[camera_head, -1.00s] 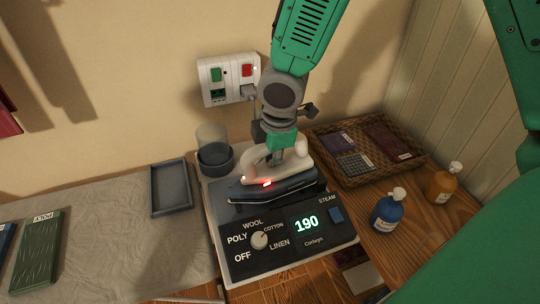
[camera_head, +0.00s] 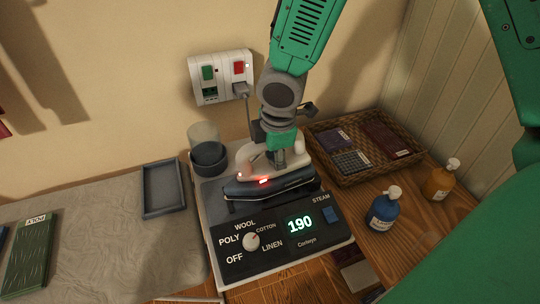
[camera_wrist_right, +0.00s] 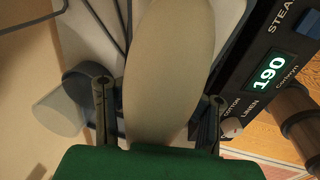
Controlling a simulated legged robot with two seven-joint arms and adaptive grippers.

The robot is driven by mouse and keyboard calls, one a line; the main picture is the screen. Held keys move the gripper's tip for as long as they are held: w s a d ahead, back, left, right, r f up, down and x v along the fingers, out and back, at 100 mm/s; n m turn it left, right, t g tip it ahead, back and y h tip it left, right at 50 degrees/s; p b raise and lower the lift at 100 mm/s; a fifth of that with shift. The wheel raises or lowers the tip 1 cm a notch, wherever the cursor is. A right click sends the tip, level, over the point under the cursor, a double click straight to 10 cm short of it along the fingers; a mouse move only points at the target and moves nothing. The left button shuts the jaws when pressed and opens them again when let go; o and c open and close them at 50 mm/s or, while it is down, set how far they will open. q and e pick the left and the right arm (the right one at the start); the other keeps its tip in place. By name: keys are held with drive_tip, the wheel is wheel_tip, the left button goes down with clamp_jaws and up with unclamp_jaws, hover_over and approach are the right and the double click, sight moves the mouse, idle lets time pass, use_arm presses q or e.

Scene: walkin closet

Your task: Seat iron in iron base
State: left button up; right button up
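The iron (camera_head: 264,188) has a pale handle and a dark body with a lit red light. It lies roughly level over the back part of the iron base (camera_head: 290,252), behind the panel reading 190. I cannot tell whether it rests fully in its seat. My right gripper (camera_head: 280,158) comes down from above, around the handle. In the right wrist view, my right gripper's two dark fingers (camera_wrist_right: 160,110) stand on both sides of the pale handle (camera_wrist_right: 165,60) and appear shut on it. The underside of the iron is hidden. My left gripper is out of view.
A dark cup (camera_head: 209,157) stands behind the base's left corner, near a grey tray (camera_head: 163,189). A wicker basket (camera_head: 345,180) is to the right, with a blue bottle (camera_head: 383,210) and an orange bottle (camera_head: 440,180). A wall outlet (camera_head: 222,77) is behind.

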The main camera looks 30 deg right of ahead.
wheel_tip(320, 180, up, 12)
drive_tip(key=s, duration=0.2)
drive_tip(key=shift+f, duration=0.2)
drive_tip(key=shift+a, duration=0.15)
idle(0.4)
